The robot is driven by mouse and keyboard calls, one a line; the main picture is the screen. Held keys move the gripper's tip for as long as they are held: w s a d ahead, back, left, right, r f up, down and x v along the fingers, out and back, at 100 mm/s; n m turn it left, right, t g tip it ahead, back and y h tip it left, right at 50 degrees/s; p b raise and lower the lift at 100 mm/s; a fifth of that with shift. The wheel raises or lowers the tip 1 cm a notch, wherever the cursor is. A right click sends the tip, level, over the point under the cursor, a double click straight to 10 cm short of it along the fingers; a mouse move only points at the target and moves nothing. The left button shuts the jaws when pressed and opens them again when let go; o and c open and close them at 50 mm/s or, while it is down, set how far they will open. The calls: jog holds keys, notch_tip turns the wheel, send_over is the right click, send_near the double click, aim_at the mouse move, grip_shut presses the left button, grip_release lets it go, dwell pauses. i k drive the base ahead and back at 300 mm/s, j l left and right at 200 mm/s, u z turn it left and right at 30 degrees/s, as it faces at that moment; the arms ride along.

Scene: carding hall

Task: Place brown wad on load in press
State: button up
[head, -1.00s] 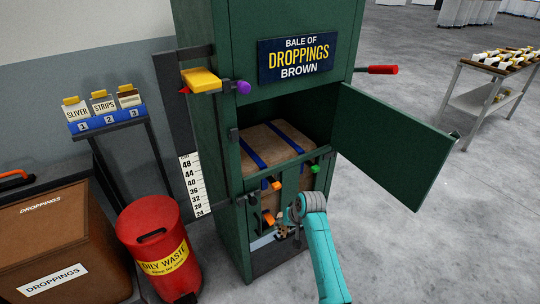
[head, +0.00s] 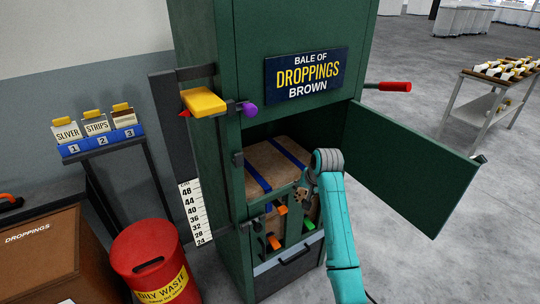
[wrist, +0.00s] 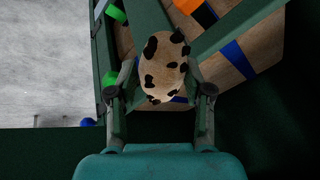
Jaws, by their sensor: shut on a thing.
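The brown wad is a tan lump with black spots (wrist: 165,62), held between the fingers of my gripper (wrist: 163,84) in the wrist view. In the head view my gripper (head: 306,190) is at the front of the green press (head: 212,150), near the height of the load's top; the wad shows there only as a small brown patch. The load (head: 270,160) is a brown block with blue straps inside the open press chamber. My arm hides its right front part. I cannot tell whether the wad touches the load.
The press door (head: 405,165) stands open to the right. Orange and green catches line the lower front. A red waste bin (head: 150,255), a brown droppings box (head: 40,250) and a card rack (head: 100,145) stand left. A trolley (head: 490,100) is back right, with clear floor between.

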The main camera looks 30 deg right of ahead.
aim_at(275, 166)
jog(key=i+l, duration=0.1)
jog(key=i, duration=0.35)
jog(key=i+l, duration=0.15)
jog(key=i, duration=0.3)
